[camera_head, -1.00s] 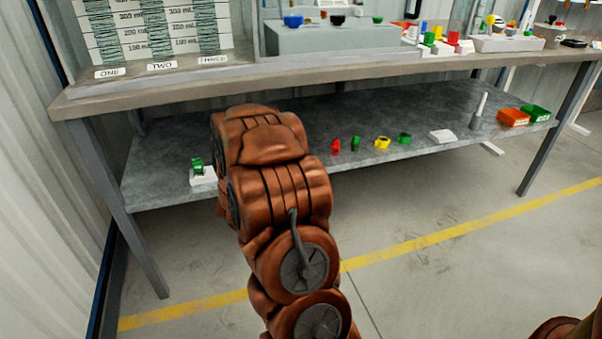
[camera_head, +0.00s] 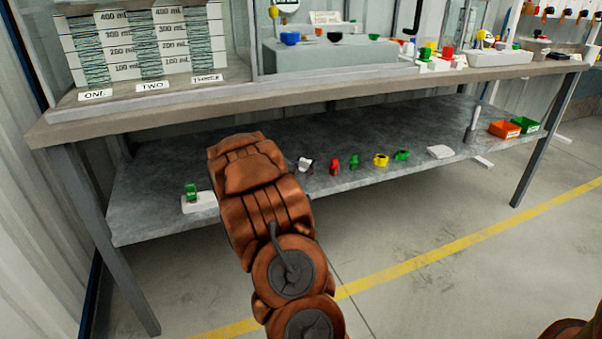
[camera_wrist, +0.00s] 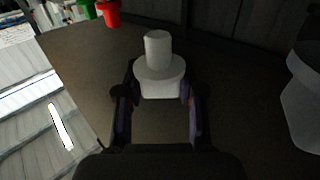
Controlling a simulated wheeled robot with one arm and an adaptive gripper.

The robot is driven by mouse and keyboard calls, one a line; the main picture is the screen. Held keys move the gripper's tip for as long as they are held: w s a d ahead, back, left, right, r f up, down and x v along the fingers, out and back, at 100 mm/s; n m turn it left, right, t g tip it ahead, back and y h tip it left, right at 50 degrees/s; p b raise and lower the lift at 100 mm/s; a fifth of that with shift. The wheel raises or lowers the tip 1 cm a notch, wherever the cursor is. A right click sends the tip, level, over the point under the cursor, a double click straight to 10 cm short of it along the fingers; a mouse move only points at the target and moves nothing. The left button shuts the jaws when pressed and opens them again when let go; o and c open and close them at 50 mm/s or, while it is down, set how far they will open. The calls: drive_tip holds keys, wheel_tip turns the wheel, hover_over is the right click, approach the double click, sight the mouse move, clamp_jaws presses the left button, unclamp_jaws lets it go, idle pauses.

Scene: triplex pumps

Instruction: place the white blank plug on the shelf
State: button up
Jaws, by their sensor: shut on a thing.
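The white blank plug (camera_wrist: 158,70) shows in the wrist view, with a round stem on a wider flanged body. My gripper (camera_wrist: 158,103) is shut on it, with a dark finger on each side of its body. In the head view the white plug (camera_head: 304,163) shows just right of my arm, at the grey shelf (camera_head: 245,205) under the bench, left of a red piece. I cannot tell whether its underside touches the shelf. My arm hides most of the gripper in the head view.
A red piece (camera_head: 334,167), a green piece (camera_head: 353,161), a yellow piece (camera_head: 381,159) and another green piece (camera_head: 402,155) stand along the shelf. A white block (camera_head: 199,203) bears a green piece on the left. Orange (camera_head: 503,129) and green (camera_head: 525,124) bins sit far right.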

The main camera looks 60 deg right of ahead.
drive_tip(key=shift+w+d+f, duration=0.15)
drive_tip(key=shift+w+d, duration=0.2)
wheel_tip(320, 180, down, 4)
drive_tip(key=b, duration=0.2)
drive_tip(key=shift+r+b, duration=0.25)
drive_tip(key=shift+b, duration=0.15)
drive_tip(key=shift+r, duration=0.1)
drive_tip(key=o, duration=1.1)
